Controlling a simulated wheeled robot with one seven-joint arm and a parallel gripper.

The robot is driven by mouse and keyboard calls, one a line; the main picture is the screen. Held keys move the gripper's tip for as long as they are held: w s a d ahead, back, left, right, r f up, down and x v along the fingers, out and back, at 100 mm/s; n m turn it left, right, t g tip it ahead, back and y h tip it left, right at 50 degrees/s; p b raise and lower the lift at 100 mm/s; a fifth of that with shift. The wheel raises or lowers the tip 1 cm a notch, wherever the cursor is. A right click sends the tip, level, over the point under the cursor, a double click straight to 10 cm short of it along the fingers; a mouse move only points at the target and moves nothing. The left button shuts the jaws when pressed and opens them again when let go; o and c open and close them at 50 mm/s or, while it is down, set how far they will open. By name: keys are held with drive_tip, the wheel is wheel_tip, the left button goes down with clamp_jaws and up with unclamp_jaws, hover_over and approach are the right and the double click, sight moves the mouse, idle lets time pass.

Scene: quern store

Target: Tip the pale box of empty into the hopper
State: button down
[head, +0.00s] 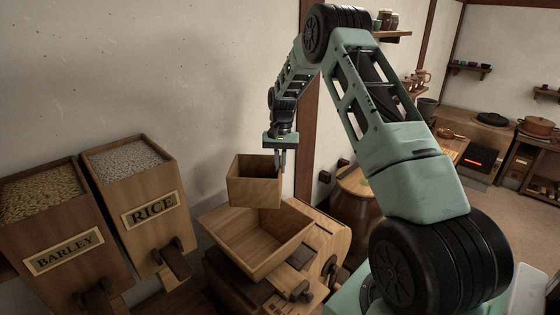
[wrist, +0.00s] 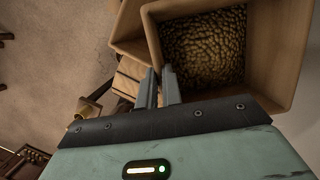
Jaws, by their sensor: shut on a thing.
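My gripper (head: 282,158) is shut on one wall of a square wooden box (head: 254,190), at its rim. The box hangs roughly upright above the open wooden hopper (head: 262,270) of the mill. In the wrist view my gripper's fingers (wrist: 160,88) pinch the wall of the box (wrist: 272,45), and brown grain (wrist: 205,45) covers its floor. Part of the hopper (wrist: 129,28) shows below the box at the left. In the head view the inside of the hopper looks bare where it shows; the box hides its back part.
The barley bin (head: 68,250) and rice bin (head: 147,208) stand on the left, filled with grain. A wooden barrel (head: 354,192) stands behind the mill, near the wall. Shelves and a stove (head: 478,158) are farther off at the right, past open floor.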

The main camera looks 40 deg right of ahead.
sight(280, 171)
drive_tip(key=shift+f, duration=2.2)
drive_tip(key=shift+s+a+r+t+h, duration=0.25)
drive_tip(key=shift+r+t+h, duration=0.2)
drive_tip(key=shift+t+h, duration=0.35)
drive_tip(key=shift+t+h+b, duration=0.4)
drive_tip(key=shift+h+b, duration=0.2)
drive_tip(key=shift+b, duration=0.05)
drive_tip(key=shift+r, duration=0.15)
drive_tip(key=shift+t+h+b, duration=0.3)
drive_tip(key=shift+b, duration=0.25)
drive_tip(key=shift+s+a+r+t+h+b, duration=0.15)
drive_tip(key=shift+t+h+b, duration=0.15)
drive_tip(key=shift+b, duration=0.65)
drive_tip(key=shift+s+a+f+t+h+b, duration=0.15)
drive_tip(key=shift+t+h+b, duration=0.15)
drive_tip(key=shift+b, duration=0.65)
drive_tip(key=shift+a+b, duration=0.1)
drive_tip(key=shift+b, duration=0.85)
drive_tip(key=shift+s+a+t+h+b, duration=0.15)
drive_tip(key=shift+t+h+b, duration=0.3)
drive_tip(key=shift+b, duration=0.8)
drive_tip(key=shift+s+a+t+h+b, duration=0.15)
drive_tip(key=shift+t+h+b, duration=0.25)
drive_tip(key=shift+b, duration=0.85)
